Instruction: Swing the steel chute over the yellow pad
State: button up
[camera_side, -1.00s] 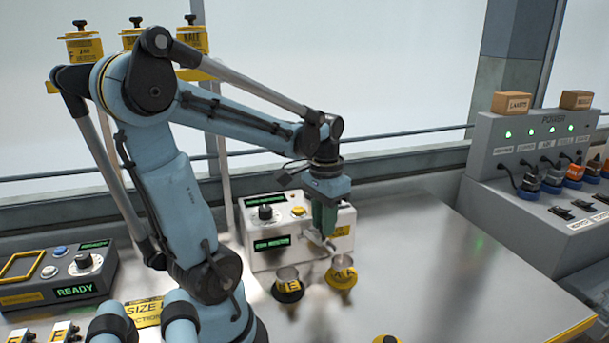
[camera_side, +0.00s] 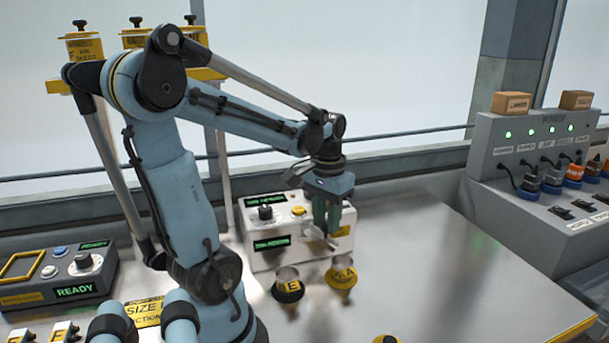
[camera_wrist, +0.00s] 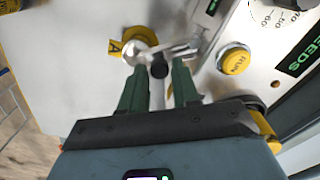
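The steel chute (camera_wrist: 178,50) shows in the wrist view as a shiny metal piece with a black knob (camera_wrist: 159,70) at its near end. In the side view the chute (camera_side: 328,243) is small, just below the fingertips. My gripper (camera_wrist: 159,66) has its two green fingers apart, one on each side of the knob, with gaps visible. It also shows in the side view (camera_side: 326,232), in front of the grey-white box. A yellow pad (camera_wrist: 122,46) lies under a metal cup beside the chute; it also shows in the side view (camera_side: 341,279).
A second cup on a dark and yellow base (camera_side: 288,292) stands left of the pad. The control box (camera_side: 262,225) with a yellow button (camera_side: 298,211) is close behind my gripper. A grey power panel (camera_side: 540,170) stands at right. The bench right of the cups is clear.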

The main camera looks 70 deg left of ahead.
aim_at(326, 224)
jog(key=shift+o, duration=1.3)
notch_tip(326, 224, up, 12)
jog(key=w+d+f+m+t, duration=0.2)
jog(key=d+f, duration=0.3)
jog(key=d, duration=0.3)
jog(key=w+d+f+m+t, duration=0.2)
jog(key=d+f+t, duration=0.3)
jog(key=d, duration=0.3)
jog(key=shift+w+m, duration=0.3)
jog(key=shift+m, duration=0.6)
